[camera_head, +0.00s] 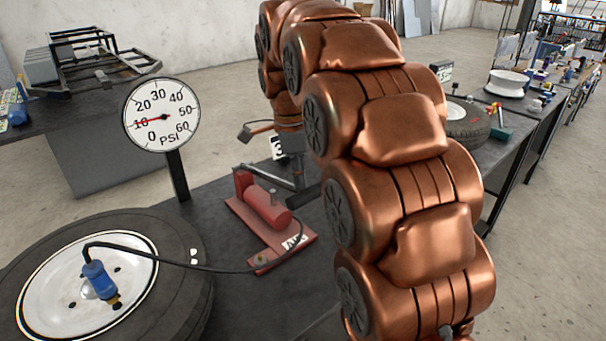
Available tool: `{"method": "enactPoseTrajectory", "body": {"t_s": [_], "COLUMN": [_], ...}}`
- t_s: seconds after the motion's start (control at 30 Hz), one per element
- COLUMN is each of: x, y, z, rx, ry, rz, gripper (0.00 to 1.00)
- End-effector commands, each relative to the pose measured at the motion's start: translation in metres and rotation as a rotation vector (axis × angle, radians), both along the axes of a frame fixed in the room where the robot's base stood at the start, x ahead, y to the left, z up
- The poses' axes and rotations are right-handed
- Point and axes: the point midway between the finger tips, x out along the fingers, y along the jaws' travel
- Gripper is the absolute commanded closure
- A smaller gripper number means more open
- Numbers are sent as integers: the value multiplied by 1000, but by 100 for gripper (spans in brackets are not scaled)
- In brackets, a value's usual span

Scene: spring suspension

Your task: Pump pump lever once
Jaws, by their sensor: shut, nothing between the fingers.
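The red foot pump (266,208) sits on the dark table, with its hose end toward me. Its grey pump lever (268,177) runs along the far side of the red cylinder, toward my gripper. My gripper (300,190) is a dark grey shape below my copper wrist, at the right end of the lever. It is shut with nothing held. My arm hides part of it, and I cannot tell whether it touches the lever. The round PSI gauge (161,113) stands upright left of the pump, its red needle near 10.
A tyre with a white wheel (60,290) lies at front left, with a blue hose fitting (98,280) on it. A black hose (200,266) links it to the pump. Another tyre (468,125) lies at right. My arm fills the centre right. Table between gauge and pump is clear.

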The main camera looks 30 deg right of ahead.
Motion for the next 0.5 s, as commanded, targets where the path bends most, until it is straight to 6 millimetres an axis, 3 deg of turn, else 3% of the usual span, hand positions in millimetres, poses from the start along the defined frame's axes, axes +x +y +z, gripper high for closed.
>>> {"method": "enactPoseTrajectory", "body": {"t_s": [0.27,0.5], "x": [1,13], "y": [1,22], "z": [1,9], "rx": [0,-1], "ry": [-1,-5], "rz": [0,1], "gripper": [100,100]}}
